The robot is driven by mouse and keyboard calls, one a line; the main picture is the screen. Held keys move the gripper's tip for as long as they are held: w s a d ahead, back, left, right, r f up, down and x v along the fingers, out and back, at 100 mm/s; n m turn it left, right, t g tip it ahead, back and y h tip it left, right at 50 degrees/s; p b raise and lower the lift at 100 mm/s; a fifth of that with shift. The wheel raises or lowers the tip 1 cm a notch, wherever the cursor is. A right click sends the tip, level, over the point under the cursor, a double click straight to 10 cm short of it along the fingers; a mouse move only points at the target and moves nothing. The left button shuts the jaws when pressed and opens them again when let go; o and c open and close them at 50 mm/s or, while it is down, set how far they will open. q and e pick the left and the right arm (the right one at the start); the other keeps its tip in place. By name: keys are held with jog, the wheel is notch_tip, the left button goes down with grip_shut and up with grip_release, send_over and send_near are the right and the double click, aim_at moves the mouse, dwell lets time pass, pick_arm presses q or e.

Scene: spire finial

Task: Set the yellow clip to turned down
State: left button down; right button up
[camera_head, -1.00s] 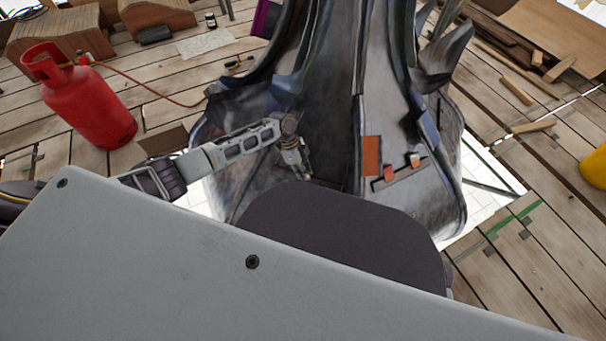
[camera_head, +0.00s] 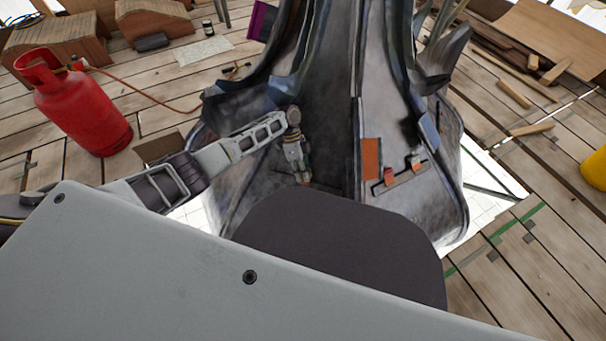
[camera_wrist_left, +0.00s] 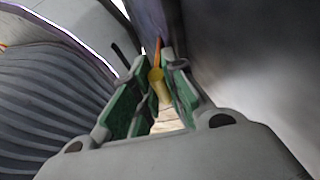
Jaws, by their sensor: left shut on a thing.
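My left gripper (camera_head: 302,174) is at the dark metal spire base, on the left of its central ridge. In the left wrist view, the green-padded fingers (camera_wrist_left: 157,88) are closed around a small yellow piece (camera_wrist_left: 158,84), which looks like the yellow clip. A thin orange strip shows just beyond it, close to a dark metal face. The fingers hide part of the yellow piece, and I cannot tell which way it is turned. In the head view it is too small to make out. My right gripper is not in view.
On the spire (camera_head: 333,110), right of the ridge, are an orange plate (camera_head: 371,158) and a dark bar with two small red pieces (camera_head: 389,177). A red gas cylinder (camera_head: 85,112) with a hose stands left on the plank floor. A yellow object (camera_head: 596,168) is at the right edge.

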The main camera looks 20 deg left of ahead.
pick_arm(q)
jog(key=shift+s+f, duration=0.15)
jog(key=shift+s, duration=0.1)
jog(key=c, duration=1.4)
grip_release()
jog(key=shift+c, duration=0.2)
jog(key=shift+w, duration=0.15)
jog(key=shift+r, duration=0.2)
jog(key=shift+r, duration=4.85)
